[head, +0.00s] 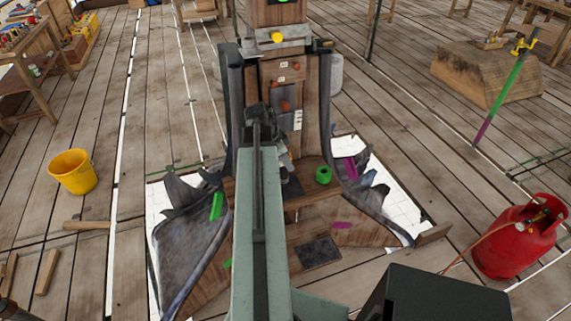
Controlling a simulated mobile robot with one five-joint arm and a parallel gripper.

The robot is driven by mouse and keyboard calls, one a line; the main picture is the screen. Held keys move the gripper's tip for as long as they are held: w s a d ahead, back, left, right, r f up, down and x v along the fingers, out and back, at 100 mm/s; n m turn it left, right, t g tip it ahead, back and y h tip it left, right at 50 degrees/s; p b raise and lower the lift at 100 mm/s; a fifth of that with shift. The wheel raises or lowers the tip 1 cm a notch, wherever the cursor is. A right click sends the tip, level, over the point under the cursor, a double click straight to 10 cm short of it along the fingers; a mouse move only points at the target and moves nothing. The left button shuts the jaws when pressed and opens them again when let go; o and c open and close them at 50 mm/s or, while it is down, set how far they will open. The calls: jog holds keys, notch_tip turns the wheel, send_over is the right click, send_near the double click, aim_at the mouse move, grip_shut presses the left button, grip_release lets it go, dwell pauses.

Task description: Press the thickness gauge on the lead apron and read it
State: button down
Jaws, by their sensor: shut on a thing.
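The lead apron is dark grey sheet spread around the foot of the wooden spire, with a large left piece (190,250) and a right piece (385,215) with torn, curled edges. My arm reaches up the middle of the head view and hides part of the spire. My gripper (283,152) is at its far end, in front of the spire's lower face and above the apron. It is shut on a small pale grey thing (286,166), which seems to be the thickness gauge. Its face is too small to read. I cannot tell whether it touches anything.
A green roll (323,175) sits on the spire's wooden ledge. Green and magenta strips mark the apron. A yellow bucket (73,171) stands left and a red gas cylinder (521,240) right, with a hose. A black box (432,295) is near the front. Plank floor is open on both sides.

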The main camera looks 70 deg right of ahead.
jog(key=shift+f, duration=0.1)
notch_tip(320, 180, down, 4)
jog(key=b, duration=0.4)
jog(key=shift+f+b, duration=0.25)
jog(key=shift+b, duration=0.1)
jog(key=c, duration=1)
grip_release()
jog(key=shift+o, duration=0.2)
jog(key=p+v, duration=0.7)
jog(key=v, duration=0.1)
jog(key=shift+s+r, duration=0.1)
